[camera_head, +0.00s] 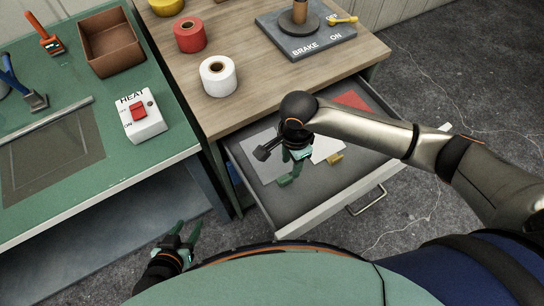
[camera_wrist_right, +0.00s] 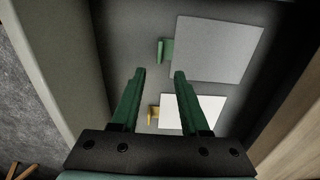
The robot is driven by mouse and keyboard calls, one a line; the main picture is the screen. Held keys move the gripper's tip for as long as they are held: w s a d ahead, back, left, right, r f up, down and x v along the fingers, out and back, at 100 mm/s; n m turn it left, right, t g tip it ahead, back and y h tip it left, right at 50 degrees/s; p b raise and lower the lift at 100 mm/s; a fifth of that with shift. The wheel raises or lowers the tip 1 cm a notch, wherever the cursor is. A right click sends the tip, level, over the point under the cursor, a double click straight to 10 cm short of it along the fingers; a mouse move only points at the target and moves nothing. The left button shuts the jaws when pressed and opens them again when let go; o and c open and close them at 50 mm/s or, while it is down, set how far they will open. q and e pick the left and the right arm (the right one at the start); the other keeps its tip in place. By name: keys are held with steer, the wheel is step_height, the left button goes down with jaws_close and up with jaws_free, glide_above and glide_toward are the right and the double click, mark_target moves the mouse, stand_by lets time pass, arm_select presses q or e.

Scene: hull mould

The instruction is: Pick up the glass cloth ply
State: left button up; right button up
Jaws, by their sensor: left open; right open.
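The open drawer holds a grey sheet (camera_head: 258,163) with a green tab (camera_wrist_right: 166,51), a white sheet (camera_head: 326,148) with a yellow tab (camera_head: 334,159), and a red sheet (camera_head: 352,100). No label shows which is the glass cloth ply. My right gripper (camera_head: 294,164) is open above the drawer, and its arm hides part of the contents. In the wrist view, my right gripper (camera_wrist_right: 159,74) points between the tabs of the grey sheet (camera_wrist_right: 218,48) and white sheet (camera_wrist_right: 196,112), with nothing between its fingers. My left gripper (camera_head: 187,232) is open and empty, low by the green bench.
The drawer (camera_head: 301,200) is pulled out under the wooden bench (camera_head: 260,100). That bench carries white (camera_head: 218,76) and red (camera_head: 190,35) rolls and a brake plate (camera_head: 306,40). The green bench (camera_head: 80,182) holds a heat switch box (camera_head: 141,122) and a brown tray (camera_head: 112,45).

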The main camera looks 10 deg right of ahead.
step_height(320, 180, down, 8)
steer(key=shift+s+r+b, duration=0.1)
steer(key=shift+b, duration=0.45)
steer(key=shift+c, duration=0.2)
jaws_close()
